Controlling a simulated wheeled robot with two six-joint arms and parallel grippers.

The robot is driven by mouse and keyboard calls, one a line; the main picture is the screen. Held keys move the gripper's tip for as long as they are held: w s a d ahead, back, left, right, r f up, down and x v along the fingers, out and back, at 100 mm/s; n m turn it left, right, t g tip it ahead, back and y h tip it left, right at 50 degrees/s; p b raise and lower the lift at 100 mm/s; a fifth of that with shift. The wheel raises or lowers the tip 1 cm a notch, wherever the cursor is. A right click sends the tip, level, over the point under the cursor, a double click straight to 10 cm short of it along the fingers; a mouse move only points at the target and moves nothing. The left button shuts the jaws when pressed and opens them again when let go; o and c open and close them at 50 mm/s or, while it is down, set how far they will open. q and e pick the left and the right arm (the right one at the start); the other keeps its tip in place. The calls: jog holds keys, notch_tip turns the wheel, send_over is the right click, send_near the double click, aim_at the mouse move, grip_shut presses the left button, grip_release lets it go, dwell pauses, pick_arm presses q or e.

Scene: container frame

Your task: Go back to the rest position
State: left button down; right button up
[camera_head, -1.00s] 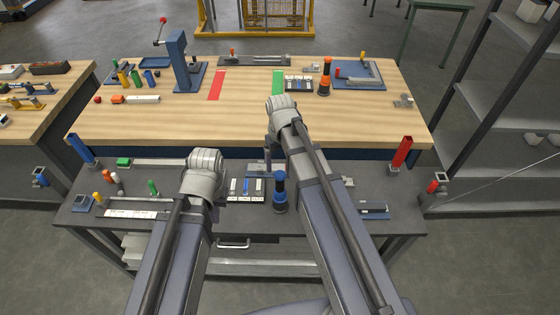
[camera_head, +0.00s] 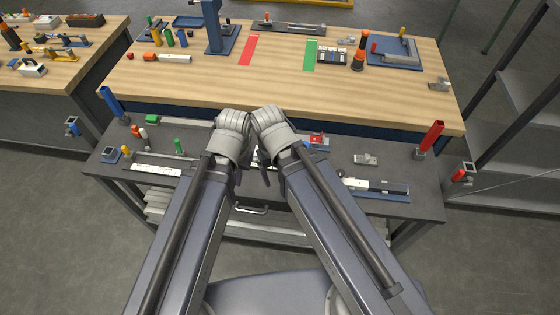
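My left arm comes in from the left and ends in a pale grey wrist (camera_head: 230,138) over the dark front bench (camera_head: 340,192). My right arm comes in from the right, and its pale wrist (camera_head: 271,128) is close beside the left one, near the middle of the picture. Both arms point forward and slightly inward. The fingers of both grippers are hidden behind the wrists and arm links, so I cannot see whether they are open or shut. No held thing can be made out at either wrist.
A wooden table (camera_head: 285,88) stands behind the bench, with a red strip (camera_head: 249,50), a green strip (camera_head: 310,55) and a blue press (camera_head: 213,27). A red post (camera_head: 431,136) and a blue post (camera_head: 111,101) rise at the bench ends. Shelving (camera_head: 520,130) stands at the right.

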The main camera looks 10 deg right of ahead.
notch_tip(320, 180, down, 13)
jog(key=b, duration=1.3)
jog(key=shift+f, duration=0.1)
